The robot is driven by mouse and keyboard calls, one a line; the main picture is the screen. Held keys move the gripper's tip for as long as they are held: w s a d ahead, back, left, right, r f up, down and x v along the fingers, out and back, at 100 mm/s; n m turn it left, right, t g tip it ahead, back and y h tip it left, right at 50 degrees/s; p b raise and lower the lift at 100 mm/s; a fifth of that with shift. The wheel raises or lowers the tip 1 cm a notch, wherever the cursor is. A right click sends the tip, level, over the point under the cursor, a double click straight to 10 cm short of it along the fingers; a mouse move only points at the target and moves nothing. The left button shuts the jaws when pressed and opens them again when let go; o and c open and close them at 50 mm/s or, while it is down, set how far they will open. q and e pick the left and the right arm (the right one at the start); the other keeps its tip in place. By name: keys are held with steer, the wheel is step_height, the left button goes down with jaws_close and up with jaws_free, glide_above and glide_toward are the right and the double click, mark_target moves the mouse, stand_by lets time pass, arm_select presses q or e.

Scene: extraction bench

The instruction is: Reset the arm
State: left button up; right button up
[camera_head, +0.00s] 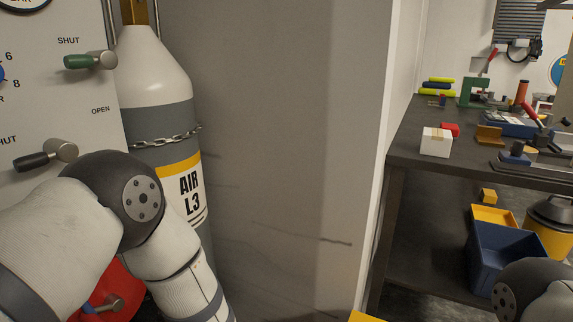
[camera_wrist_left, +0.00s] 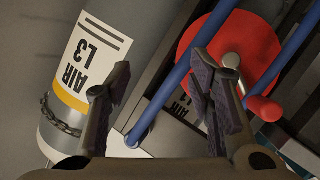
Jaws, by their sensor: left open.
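My left gripper (camera_wrist_left: 160,78) shows in the left wrist view with its two dark fingers apart and nothing between them. Behind the fingers are a blue hose or pipe and a label. A red disc (camera_wrist_left: 258,52) with a grey hub lies behind the right finger, which overlaps its edge; I cannot tell whether they touch. In the head view my left arm reaches in from the left across the panel, and the left gripper itself is out of view. Only part of my right arm shows at the bottom right; its gripper is not in view.
A grey and white AIR L3 cylinder (camera_head: 155,72) stands chained beside a panel with a green lever (camera_head: 88,61) and a black lever (camera_head: 45,156). Bare wall fills the middle. A dark workbench (camera_head: 425,155) with tools stands right, a blue bin (camera_head: 490,265) below.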

arm_select(q)
steer(key=s+d+f+m+g+h, duration=0.1)
steer(key=s+f+m+g+h, duration=0.75)
steer(key=s+f, duration=1)
steer(key=s+d+r+m+g+h, duration=0.1)
steer(key=s+m+g, duration=0.4)
steer(key=s, duration=1.9)
steer(key=shift+d+r+m+h+p, duration=0.2)
steer(key=shift+m+h+p, duration=0.15)
steer(key=shift+m, duration=0.2)
